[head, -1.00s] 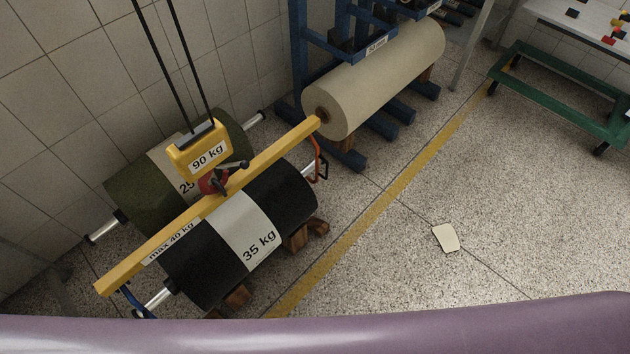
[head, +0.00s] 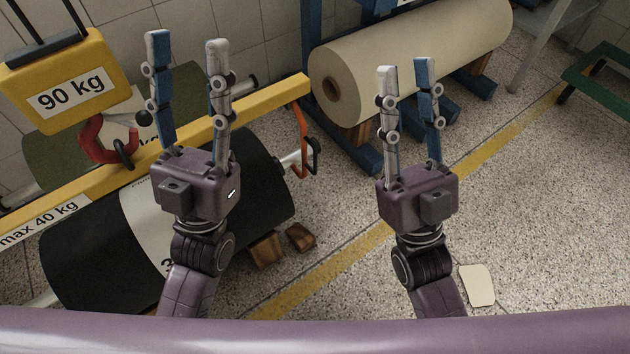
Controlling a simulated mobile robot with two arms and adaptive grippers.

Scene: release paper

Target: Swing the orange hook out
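The orange hook (head: 301,135) hangs from the right end of the yellow beam (head: 262,97). Its lower end is beside the silver shaft end (head: 290,160) of the black roll (head: 262,180); I cannot tell whether they touch. A black curved piece (head: 315,155) is next to it. My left gripper (head: 187,42) is open and empty, left of the hook, and appears in front of the beam and black roll. My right gripper (head: 406,68) is open and empty, right of the hook, and appears in front of the cream roll's stand.
A yellow 90 kg hoist block (head: 66,80) hangs at left, with a red hook (head: 92,140) below. A cream roll (head: 420,55) lies on a blue stand behind. Wooden blocks (head: 266,249) sit under the black roll. A pale sheet (head: 478,285) lies on open floor at right.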

